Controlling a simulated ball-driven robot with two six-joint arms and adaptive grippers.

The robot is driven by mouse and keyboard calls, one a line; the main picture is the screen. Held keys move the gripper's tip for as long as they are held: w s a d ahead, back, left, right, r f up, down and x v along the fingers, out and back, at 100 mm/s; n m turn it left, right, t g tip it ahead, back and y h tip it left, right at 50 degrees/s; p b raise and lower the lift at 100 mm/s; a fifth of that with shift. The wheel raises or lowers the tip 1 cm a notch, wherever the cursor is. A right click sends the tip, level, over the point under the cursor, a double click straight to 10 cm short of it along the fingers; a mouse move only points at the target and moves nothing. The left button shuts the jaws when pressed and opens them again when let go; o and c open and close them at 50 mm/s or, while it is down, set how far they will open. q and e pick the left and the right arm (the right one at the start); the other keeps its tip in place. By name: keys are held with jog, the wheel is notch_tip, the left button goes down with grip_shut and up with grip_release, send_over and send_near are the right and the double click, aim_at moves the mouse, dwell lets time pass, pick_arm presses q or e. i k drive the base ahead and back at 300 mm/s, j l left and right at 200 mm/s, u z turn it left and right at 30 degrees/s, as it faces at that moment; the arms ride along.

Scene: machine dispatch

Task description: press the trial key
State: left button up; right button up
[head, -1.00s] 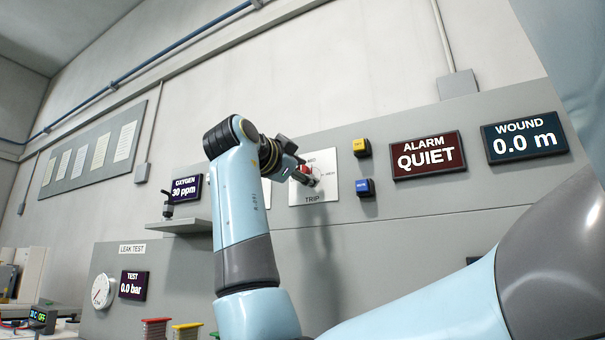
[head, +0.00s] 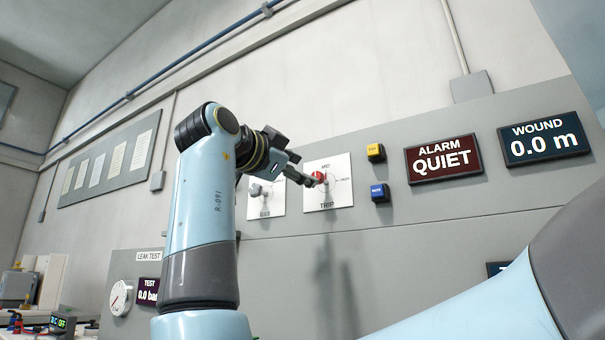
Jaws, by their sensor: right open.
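Two small keys stick out of the grey wall panel: a yellow key (head: 376,152) above a blue key (head: 380,193). Their lettering is too small to read surely, so I cannot tell which is the trial key. I cannot tell whether the fingertips touch that knob. The gripper is left of both keys and apart from them. My left gripper is not in view.
Right of the keys are the ALARM QUIET display (head: 443,159) and the WOUND 0.0 m display (head: 544,139). Another white plate with a grey knob (head: 262,190) sits left of the TRIP plate. A leak-test gauge (head: 121,297) is at lower left. The panel below the keys is clear.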

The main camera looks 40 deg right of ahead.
aim_at(373, 150)
jog(key=k+j, duration=0.1)
jog(key=j, duration=0.4)
jog(key=k+j, duration=0.1)
jog(key=j, duration=0.35)
jog(key=k+j, duration=0.1)
jog(key=j, duration=0.4)
